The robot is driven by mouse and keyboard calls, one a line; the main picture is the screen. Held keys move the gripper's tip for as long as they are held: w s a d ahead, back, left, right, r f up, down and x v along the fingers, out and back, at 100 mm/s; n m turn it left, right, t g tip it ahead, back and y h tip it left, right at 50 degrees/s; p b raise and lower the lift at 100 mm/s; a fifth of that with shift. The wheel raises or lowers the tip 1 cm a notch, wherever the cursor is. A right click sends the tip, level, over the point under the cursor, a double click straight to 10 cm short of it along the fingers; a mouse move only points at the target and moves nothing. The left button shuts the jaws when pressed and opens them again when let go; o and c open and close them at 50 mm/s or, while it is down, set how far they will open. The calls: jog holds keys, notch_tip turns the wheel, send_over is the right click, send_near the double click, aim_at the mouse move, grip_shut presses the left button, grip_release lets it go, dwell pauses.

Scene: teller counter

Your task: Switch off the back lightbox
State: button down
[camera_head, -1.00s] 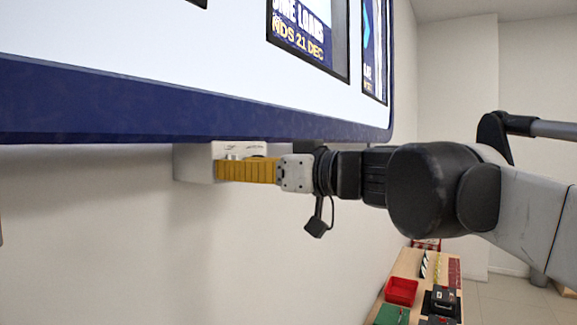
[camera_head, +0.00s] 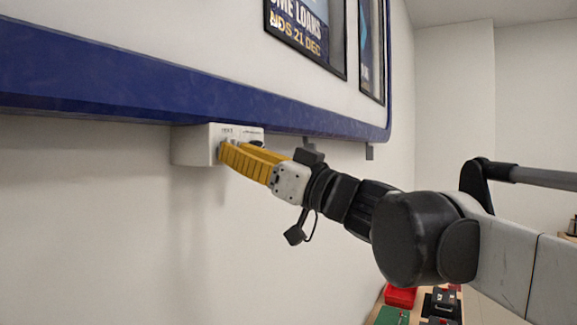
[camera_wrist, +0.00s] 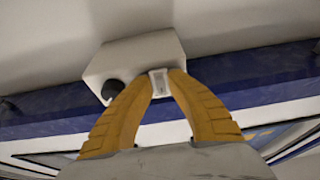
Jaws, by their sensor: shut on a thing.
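The back lightbox (camera_head: 180,45) is a large wall panel with a blue frame (camera_head: 150,95); its face looks dull grey-white. A white switch box (camera_head: 193,147) sits under its lower edge and also shows in the wrist view (camera_wrist: 142,52). My gripper (camera_head: 226,150) reaches it from the right, tilted up toward the left. In the wrist view its yellow fingers (camera_wrist: 160,84) are shut on a small white switch (camera_wrist: 159,80) on the box's front. A round dark knob (camera_wrist: 112,89) is beside the switch, outside the fingers. The fingers partly hide the switch in the head view.
Framed posters (camera_head: 305,35) hang in the lightbox. The plain wall (camera_head: 90,220) below is clear. A counter at the lower right holds a red tray (camera_head: 400,297), a green mat (camera_head: 390,315) and dark devices.

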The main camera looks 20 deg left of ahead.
dwell(0.3)
jog(key=c, duration=1.2)
grip_release()
jog(key=shift+a, duration=0.2)
jog(key=v, duration=1.2)
jog(key=shift+f, duration=0.1)
